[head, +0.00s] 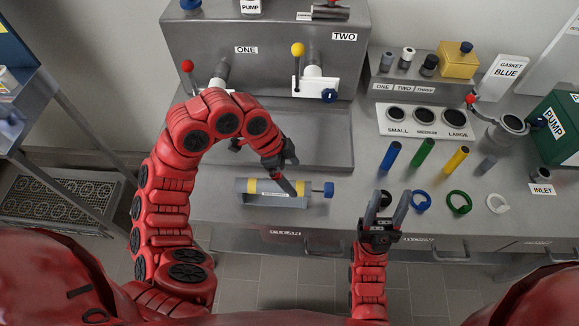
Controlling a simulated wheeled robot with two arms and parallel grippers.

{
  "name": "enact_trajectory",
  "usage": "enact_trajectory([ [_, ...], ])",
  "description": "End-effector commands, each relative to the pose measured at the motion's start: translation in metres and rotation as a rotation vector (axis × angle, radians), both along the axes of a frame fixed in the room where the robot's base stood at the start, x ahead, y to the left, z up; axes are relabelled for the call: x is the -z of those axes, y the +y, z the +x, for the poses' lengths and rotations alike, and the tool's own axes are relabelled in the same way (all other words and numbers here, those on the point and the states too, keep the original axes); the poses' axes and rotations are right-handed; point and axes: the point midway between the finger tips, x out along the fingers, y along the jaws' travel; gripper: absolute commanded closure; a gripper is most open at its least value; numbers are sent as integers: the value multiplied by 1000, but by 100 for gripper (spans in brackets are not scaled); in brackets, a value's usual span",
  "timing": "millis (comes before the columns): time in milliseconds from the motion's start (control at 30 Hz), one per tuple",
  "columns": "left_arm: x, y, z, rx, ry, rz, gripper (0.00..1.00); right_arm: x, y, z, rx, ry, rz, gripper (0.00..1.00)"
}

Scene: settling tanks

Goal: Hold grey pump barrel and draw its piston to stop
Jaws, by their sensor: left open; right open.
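A steel panel with red (187,66) and yellow (297,49) ball levers stands behind the barrel. Blue, green and yellow cylinders (424,153) and coloured rings (459,202) stand or lie to the right. A green pump box (559,128) is at far right.

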Motion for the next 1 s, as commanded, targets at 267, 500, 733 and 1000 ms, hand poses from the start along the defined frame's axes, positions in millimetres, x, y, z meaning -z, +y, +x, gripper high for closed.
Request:
enact_trajectory([
  [267,53,-23,-2,-2,6,-3,0,0,0,0,0,0,0,50],
  [500,84,-36,-1,-2,3,-3,0,0,0,0,0,0,0,50],
  [733,94,-39,1,-7,0,-4,0,0,0,0,0,0,0,50],
  [1000,93,-39,1,-6,-1,-4,13,0,0,0,0,0,0,50],
])
